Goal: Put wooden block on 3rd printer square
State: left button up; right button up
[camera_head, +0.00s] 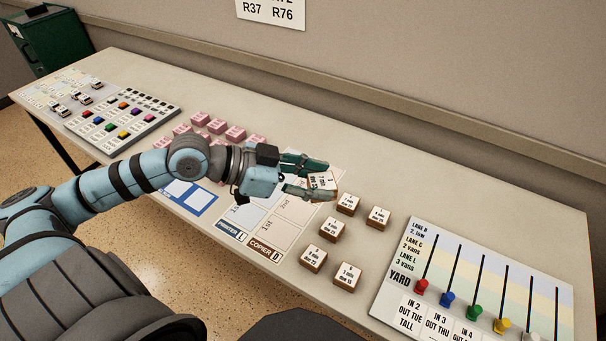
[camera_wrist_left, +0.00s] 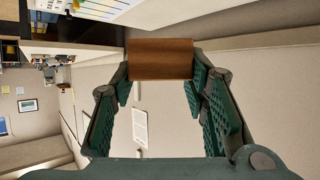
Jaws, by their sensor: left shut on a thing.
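My left gripper (camera_head: 312,176) is shut on a wooden block (camera_head: 322,182) with a printed white top, above the table beside the printer and copier mat. In the left wrist view the brown block (camera_wrist_left: 160,60) sits between the green fingertips (camera_wrist_left: 160,75). The mat (camera_head: 262,222) has a PRINTER column and a COPIER column with squares marked 1st and 2nd; my arm and gripper hide its far part, including any 3rd printer square. Several other wooden blocks (camera_head: 347,276) with printed tops stand on the table right of the mat. My right gripper is not in view.
Several pink blocks (camera_head: 235,133) stand beyond my left forearm. A board with coloured pegs (camera_head: 124,122) is at the left of the table. A YARD slider board (camera_head: 470,290) is at the right. A wall runs along the table's back edge.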

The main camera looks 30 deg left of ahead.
pick_arm(q)
jog(key=w+a+f+n+t+y+b, duration=0.2)
jog(key=w+a+n+t+y+b, duration=0.1)
jog(key=w+a, duration=0.7)
jog(key=shift+a+f+n+y+b, duration=0.2)
jog(key=shift+a+n+y+b, duration=0.5)
jog(key=shift+n+y+b, duration=0.35)
jog(key=w+a+n+y+b, duration=0.1)
jog(key=w+a, duration=0.1)
jog(key=a, duration=0.1)
jog(key=w+a+n+y+b, duration=0.1)
jog(key=a+n+y, duration=0.1)
jog(key=a, duration=0.1)
jog(key=w+a+f+n+t+y+b, duration=0.1)
jog(key=w+a+b, duration=0.1)
jog(key=shift+w+a+n+y, duration=0.3)
jog(key=shift+a+n+y, duration=0.05)
jog(key=shift+a, duration=0.05)
notch_tip(320, 180, down, 19)
jog(key=b, duration=0.5)
jog(key=shift+s+a, duration=0.1)
jog(key=shift+s, duration=0.05)
jog(key=shift+r, duration=0.1)
jog(key=o, duration=1.1)
jog(key=shift+o, duration=0.2)
